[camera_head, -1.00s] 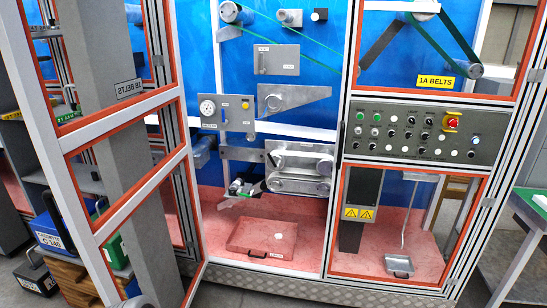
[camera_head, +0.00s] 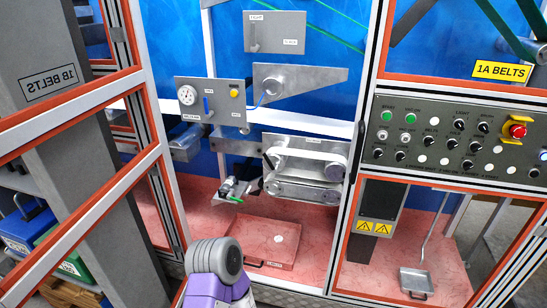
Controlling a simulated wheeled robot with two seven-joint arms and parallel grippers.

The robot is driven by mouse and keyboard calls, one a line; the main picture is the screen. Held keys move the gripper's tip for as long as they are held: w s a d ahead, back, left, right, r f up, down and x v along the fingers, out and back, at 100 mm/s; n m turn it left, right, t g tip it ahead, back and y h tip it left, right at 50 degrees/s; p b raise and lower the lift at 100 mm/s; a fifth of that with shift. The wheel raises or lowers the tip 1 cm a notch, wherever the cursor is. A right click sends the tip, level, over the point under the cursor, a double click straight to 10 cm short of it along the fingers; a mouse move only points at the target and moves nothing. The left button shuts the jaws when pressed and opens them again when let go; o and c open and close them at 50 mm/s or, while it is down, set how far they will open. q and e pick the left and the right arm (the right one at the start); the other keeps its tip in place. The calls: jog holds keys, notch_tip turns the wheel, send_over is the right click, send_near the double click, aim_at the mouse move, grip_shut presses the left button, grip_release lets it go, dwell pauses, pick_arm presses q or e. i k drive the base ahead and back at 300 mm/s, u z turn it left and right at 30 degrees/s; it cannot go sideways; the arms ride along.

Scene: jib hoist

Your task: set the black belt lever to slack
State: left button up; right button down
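A grey plate (camera_head: 275,32) with two small white labels is mounted on the blue back wall, at the top middle of the head view. A thin dark upright piece (camera_head: 253,43) is near its left edge; it may be the belt lever, but it is too small to be sure. The labels are too small to read reliably. Neither gripper is in view. A purple and grey part of my arm shows at the bottom, in front of the open cabinet bay and well below the plate.
An open framed door (camera_head: 77,114) stands on the left. A gauge panel (camera_head: 211,112) with a blue lever, a belt unit (camera_head: 304,168) and a red tray (camera_head: 252,243) are in the bay. A button panel (camera_head: 455,143) with a red stop button is right. A post divides the bays.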

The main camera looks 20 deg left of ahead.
aim_at(275, 163)
jog(key=u, duration=0.65)
jog(key=i, duration=0.75)
jog(key=u, duration=0.75)
jog(key=i, duration=0.7)
jog(key=u, duration=0.05)
